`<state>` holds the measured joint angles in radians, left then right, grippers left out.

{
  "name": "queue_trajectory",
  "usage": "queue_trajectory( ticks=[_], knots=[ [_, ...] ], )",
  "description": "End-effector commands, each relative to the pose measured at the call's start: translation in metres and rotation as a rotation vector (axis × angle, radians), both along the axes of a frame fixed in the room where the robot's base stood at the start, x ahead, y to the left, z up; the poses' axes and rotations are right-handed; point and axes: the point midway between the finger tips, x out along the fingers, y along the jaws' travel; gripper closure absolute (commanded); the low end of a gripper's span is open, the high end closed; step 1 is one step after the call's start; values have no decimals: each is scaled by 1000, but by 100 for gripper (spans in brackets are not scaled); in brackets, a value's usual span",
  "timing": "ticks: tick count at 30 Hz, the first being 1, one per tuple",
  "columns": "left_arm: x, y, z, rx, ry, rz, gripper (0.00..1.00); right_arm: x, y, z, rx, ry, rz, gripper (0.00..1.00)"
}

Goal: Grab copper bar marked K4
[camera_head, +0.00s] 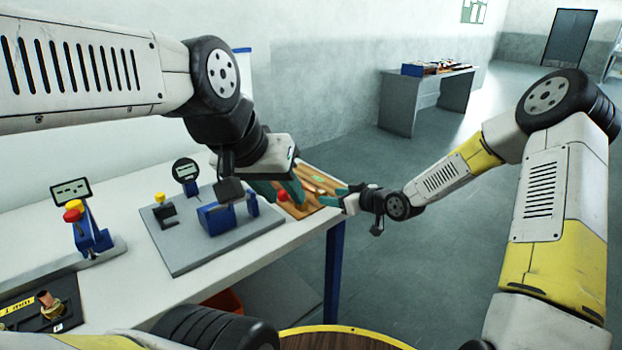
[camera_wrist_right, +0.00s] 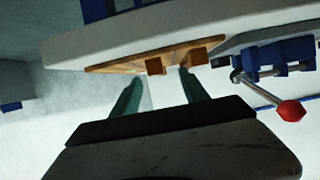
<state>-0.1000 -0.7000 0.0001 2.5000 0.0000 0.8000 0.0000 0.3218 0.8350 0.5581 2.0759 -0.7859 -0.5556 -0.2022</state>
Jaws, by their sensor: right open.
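Two square copper-coloured bar ends, left (camera_wrist_right: 155,66) and right (camera_wrist_right: 198,56), stick out from a wooden board (camera_wrist_right: 120,61) in the right wrist view. No K4 mark can be read. In the head view the wooden board (camera_head: 325,177) lies at the table's far right corner, partly hidden by my grippers. My right gripper (camera_head: 343,195) is open and empty at the board's right edge; in its wrist view the teal fingers (camera_wrist_right: 158,92) point towards the bar ends. My left gripper (camera_head: 281,192) hangs over the board's left side with its teal fingers apart.
A red knob (camera_head: 283,197) on a lever shows beside my left fingers. A grey plate (camera_head: 210,255) with blue fixtures and a gauge (camera_head: 185,170) lies on the white table (camera_head: 125,285). Open floor (camera_head: 420,260) lies to the right. Another table (camera_head: 430,95) stands farther back.

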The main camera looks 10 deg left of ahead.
Motion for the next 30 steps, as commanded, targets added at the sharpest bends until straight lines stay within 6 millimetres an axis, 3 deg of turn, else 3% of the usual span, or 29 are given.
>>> queue_trajectory(
  ticks=[15,24,30],
  knots=[
    [0,0,0,0,0,0,64,44,44,-23,-1,2,0,47],
    [0,0,0,0,0,0,64,47,47,-25,-2,2,-1,47],
    [0,0,0,0,0,0,64,47,47,-24,-2,2,-1,87]
  ],
)
